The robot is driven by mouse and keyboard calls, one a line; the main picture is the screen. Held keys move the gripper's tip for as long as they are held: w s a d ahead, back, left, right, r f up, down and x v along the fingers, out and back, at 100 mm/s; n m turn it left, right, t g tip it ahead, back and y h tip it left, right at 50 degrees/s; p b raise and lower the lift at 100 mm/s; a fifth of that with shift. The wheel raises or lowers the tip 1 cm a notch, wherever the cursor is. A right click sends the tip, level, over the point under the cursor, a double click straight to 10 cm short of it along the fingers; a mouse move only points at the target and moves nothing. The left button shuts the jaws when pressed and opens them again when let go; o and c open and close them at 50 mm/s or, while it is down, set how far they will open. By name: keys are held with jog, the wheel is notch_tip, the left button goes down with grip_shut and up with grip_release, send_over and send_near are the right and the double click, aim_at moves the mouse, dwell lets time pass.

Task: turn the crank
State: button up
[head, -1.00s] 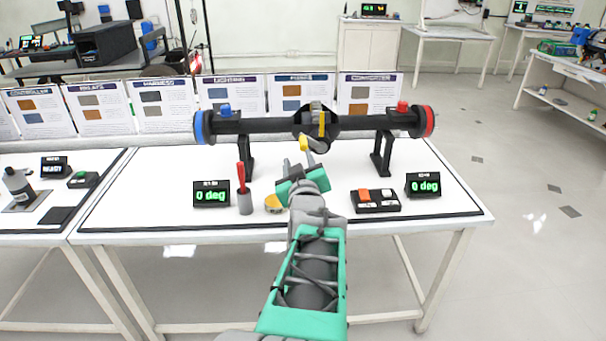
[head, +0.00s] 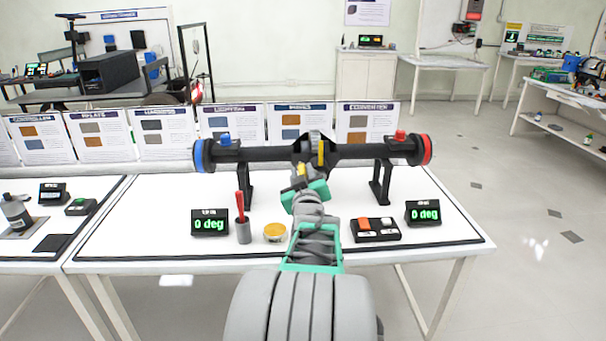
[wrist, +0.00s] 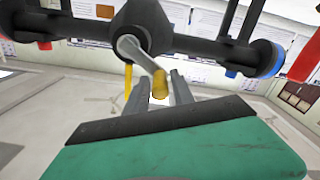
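A black axle housing (head: 360,152) lies across two black stands on the white bench, with a blue left end and a red right end. At its middle is the round hub (wrist: 143,22). A grey crank arm (wrist: 138,53) slants from the hub to a yellow handle (wrist: 160,84); the handle also shows in the head view (head: 301,169). My gripper (wrist: 161,84) is open, its two grey fingertips on either side of the handle, with small gaps seeming to show. The left display (head: 209,224) and the right display (head: 425,212) both read "0 deg".
A grey cup with a red tool (head: 243,228) and a yellow-topped tin (head: 275,232) stand left of my arm. A button box (head: 375,229) sits to its right. Information cards (head: 302,122) stand behind the axle.

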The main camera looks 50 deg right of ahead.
grip_shut()
dwell(1.1)
